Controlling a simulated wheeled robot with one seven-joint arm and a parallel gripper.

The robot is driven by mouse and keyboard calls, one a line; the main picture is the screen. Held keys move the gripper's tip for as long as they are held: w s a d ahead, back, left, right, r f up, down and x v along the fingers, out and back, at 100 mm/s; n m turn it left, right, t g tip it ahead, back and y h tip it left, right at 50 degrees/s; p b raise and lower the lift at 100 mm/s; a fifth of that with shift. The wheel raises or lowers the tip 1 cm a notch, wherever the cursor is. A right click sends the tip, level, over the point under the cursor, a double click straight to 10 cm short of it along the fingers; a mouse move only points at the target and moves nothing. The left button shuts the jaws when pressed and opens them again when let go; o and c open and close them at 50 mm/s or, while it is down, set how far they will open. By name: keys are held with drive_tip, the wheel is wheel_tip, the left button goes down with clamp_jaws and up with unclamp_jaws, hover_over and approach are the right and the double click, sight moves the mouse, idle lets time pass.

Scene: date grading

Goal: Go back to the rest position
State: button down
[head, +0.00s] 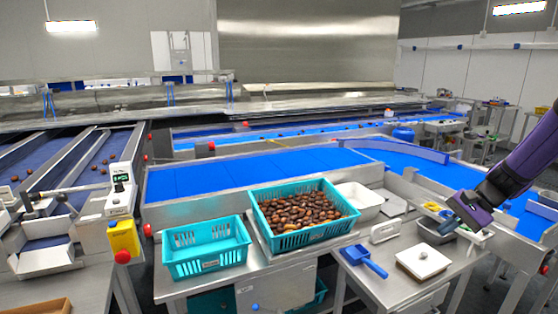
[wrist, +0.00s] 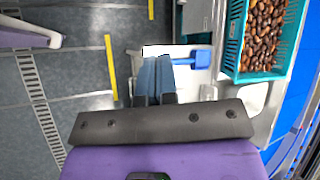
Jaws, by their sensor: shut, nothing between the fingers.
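My gripper (head: 450,222) hangs at the right of the head view, above the right-hand steel table. In the wrist view my gripper (wrist: 156,62) shows its two blue fingers side by side, shut with nothing between them. Below it lie a white board (head: 424,264) with a small knob and a blue scoop (head: 361,259). The scoop also shows in the wrist view (wrist: 202,58), just right of the fingers. A teal crate full of brown dates (head: 290,243) stands left of the gripper; it is at the upper right in the wrist view (wrist: 231,58).
An empty teal crate (head: 205,273) stands left of the full one. Blue conveyor belts (head: 250,172) run across the middle. Grey floor (wrist: 85,75) with yellow lines lies left in the wrist view.

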drive_tip(key=s+a+r+n+h, duration=0.55)
drive_tip(key=s+a+r, duration=0.35)
drive_tip(key=s+r, duration=0.4)
drive_tip(key=s+a+r+n+t+h, duration=0.2)
drive_tip(key=s+r+n+t, duration=0.2)
drive_tip(key=s, duration=0.9)
drive_tip(key=shift+r+n+h, duration=0.35)
drive_tip(key=shift+r, duration=0.6)
